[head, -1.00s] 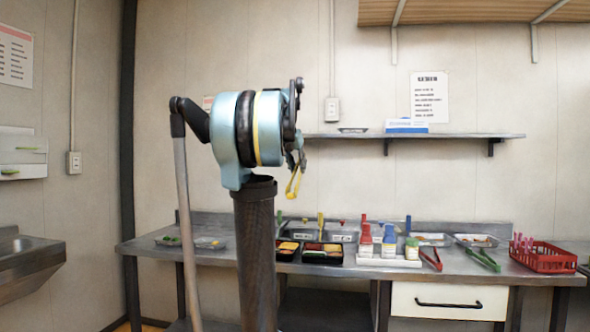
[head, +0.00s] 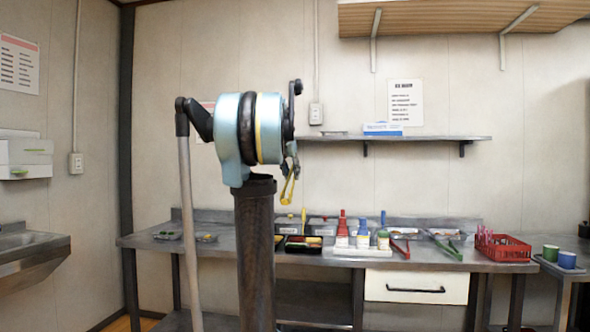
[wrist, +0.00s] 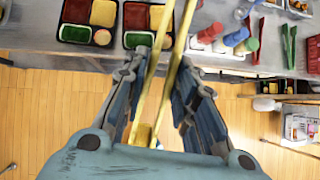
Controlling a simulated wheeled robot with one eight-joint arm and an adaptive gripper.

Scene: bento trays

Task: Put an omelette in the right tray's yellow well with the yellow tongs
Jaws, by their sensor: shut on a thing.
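My gripper (wrist: 163,72) is shut on the yellow tongs (wrist: 172,65). In the head view the gripper (head: 291,160) is raised in front of the wall, and the tongs (head: 288,190) hang from it above the bench. The tong tips run out of the wrist view, so I cannot tell whether they hold anything. Two black trays stand side by side on the bench, the left tray (wrist: 61,20) and the right tray (wrist: 125,22). Each has red, yellow and green wells. The right tray's yellow well (wrist: 157,14) is partly behind the tongs. I cannot make out an omelette for certain.
Squeeze bottles (head: 363,234) stand in a white holder (head: 350,251) right of the trays. Red tongs (head: 400,249), green tongs (head: 447,250) and a red basket (head: 503,248) lie further right. A shelf (head: 400,138) is on the wall. Food pans (head: 318,229) stand behind the trays.

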